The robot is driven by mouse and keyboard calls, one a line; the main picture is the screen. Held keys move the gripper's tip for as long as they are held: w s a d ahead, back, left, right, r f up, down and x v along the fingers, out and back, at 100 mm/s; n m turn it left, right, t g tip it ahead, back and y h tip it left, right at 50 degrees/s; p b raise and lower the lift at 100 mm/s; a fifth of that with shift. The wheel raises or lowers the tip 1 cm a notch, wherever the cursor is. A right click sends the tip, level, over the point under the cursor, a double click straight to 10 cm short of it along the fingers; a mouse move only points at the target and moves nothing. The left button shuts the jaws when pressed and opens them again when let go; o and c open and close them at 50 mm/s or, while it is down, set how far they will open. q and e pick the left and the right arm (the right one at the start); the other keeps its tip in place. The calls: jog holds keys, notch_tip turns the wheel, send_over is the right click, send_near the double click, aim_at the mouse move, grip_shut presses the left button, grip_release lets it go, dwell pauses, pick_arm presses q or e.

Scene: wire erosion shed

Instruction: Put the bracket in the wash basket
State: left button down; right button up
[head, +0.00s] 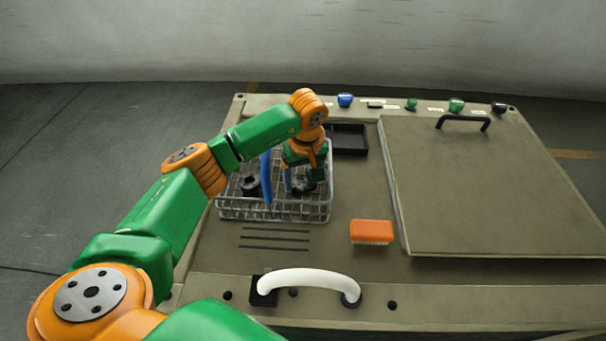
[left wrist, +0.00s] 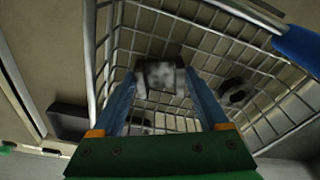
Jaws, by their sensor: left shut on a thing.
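The wash basket (head: 274,217) is a wire basket with a blue handle, standing on the left of the machine top. My left gripper (head: 301,180) points down inside the basket's outline, near its right side. Its blue fingers are shut on a dark block with a paler grey face, which I take to be the bracket (head: 302,186). In the left wrist view, the bracket (left wrist: 160,75) sits between the fingertips of the gripper (left wrist: 159,84), with the basket's wire mesh (left wrist: 210,62) around and behind it. I cannot tell whether the bracket touches the basket floor. My right gripper is not in view.
A dark round part (head: 251,184) lies in the basket's left side. The blue handle (head: 266,178) rises beside my gripper. A black tray (head: 349,139) is behind right, an orange brush-like block (head: 371,232) in front right. A large lid (head: 480,190) covers the right.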

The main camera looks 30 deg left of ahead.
pick_arm(q)
grip_release()
jog(key=shift+r, duration=0.6)
notch_tip(320, 180, up, 11)
jog(key=s+d+b, duration=0.1)
jog(key=shift+b, duration=0.35)
jog(key=shift+s+d+f, duration=0.1)
